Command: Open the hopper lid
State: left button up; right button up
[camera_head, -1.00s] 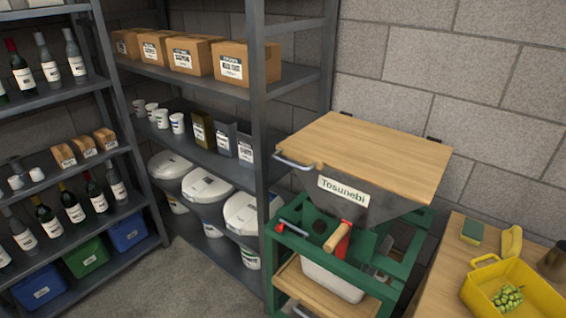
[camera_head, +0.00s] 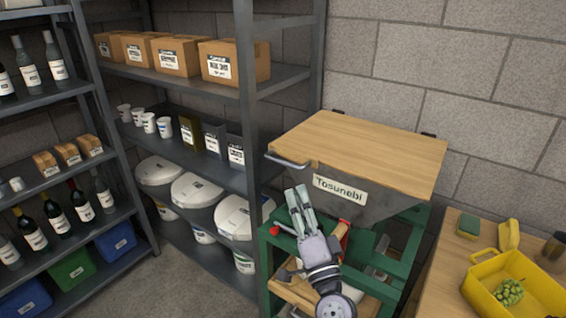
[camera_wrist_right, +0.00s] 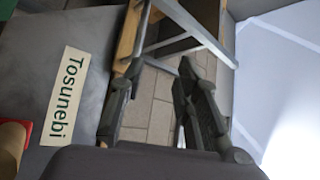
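The hopper has a flat wooden lid (camera_head: 365,150) that lies closed on top. A grey metal bar handle (camera_head: 287,161) sits at the lid's left front corner. The grey hopper body (camera_head: 380,203) carries a "Tosunebi" label (camera_head: 340,188), which also shows in the right wrist view (camera_wrist_right: 65,97). My right gripper (camera_head: 298,192) is in front of the hopper, below the handle and apart from it, fingers pointing up. Its fingers (camera_wrist_right: 158,78) are parted with nothing between them. A light metal bar (camera_wrist_right: 198,30) shows beyond them in the wrist view. My left gripper is out of view.
A green frame (camera_head: 405,245) carries the hopper. A grey shelf post (camera_head: 245,100) stands close on the left, with white-lidded buckets (camera_head: 196,188) on its rack. A wooden table (camera_head: 440,275) with a yellow crate (camera_head: 485,287) is at right.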

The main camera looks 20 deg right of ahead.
aim_at(283, 163)
jog(key=shift+w+d+r+p, duration=0.15)
jog(key=shift+w+r, duration=0.15)
jog(key=shift+w, duration=2)
jog(key=shift+w+a+r+p, duration=0.1)
jog(key=shift+w+r, duration=0.25)
jog(key=shift+w, duration=2)
jog(key=shift+w+d+r+p, duration=0.15)
jog(key=shift+w+r, duration=0.15)
jog(key=shift+w, duration=2)
jog(key=shift+c, duration=0.5)
grip_shut()
